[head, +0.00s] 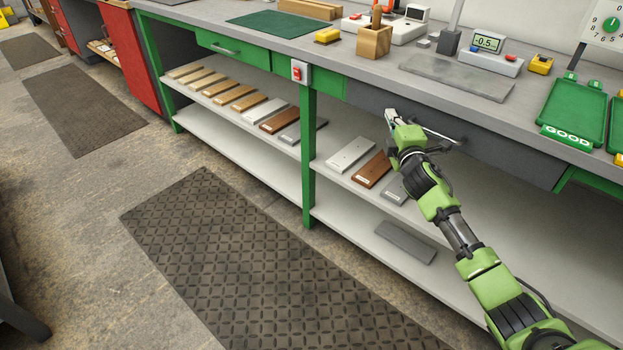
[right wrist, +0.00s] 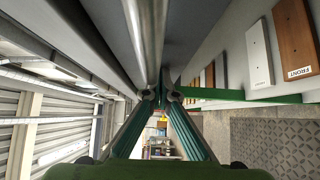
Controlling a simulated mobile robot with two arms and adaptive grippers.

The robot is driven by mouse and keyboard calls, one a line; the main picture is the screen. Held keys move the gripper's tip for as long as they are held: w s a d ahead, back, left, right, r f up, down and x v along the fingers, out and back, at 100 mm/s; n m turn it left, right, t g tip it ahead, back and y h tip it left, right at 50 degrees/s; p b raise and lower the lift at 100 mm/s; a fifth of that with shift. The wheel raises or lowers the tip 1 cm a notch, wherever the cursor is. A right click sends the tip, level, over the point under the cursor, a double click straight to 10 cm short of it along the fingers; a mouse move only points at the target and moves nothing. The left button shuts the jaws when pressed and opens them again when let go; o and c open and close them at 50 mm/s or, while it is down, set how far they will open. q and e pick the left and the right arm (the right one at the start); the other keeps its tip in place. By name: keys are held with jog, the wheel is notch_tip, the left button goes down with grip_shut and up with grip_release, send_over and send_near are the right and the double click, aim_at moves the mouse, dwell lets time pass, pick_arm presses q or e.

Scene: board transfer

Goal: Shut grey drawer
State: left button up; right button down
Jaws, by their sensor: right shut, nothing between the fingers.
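The grey drawer (head: 505,152) is under the benchtop, with a metal bar handle (head: 440,135) on its front. The front lies close below the bench edge, and I cannot tell whether a gap remains. My right gripper (head: 390,117) is shut and empty, by the left part of the drawer front, near the handle. In the right wrist view the fingertips (right wrist: 161,96) are together, and the handle bar (right wrist: 147,38) runs just beyond them along the grey front. I cannot tell whether they touch. My left gripper is out of view.
The shelf (head: 328,205) below holds several boards, including a white one (head: 350,154) and a brown one (head: 372,170), close under my right arm. A green drawer (head: 232,47) is further left. The benchtop holds green trays (head: 573,108) and a scale (head: 490,60). The floor mat (head: 250,250) is clear.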

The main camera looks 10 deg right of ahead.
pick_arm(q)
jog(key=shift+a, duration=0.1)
pick_arm(e)
jog(key=shift+d+r, duration=0.25)
jog(key=shift+d, duration=0.05)
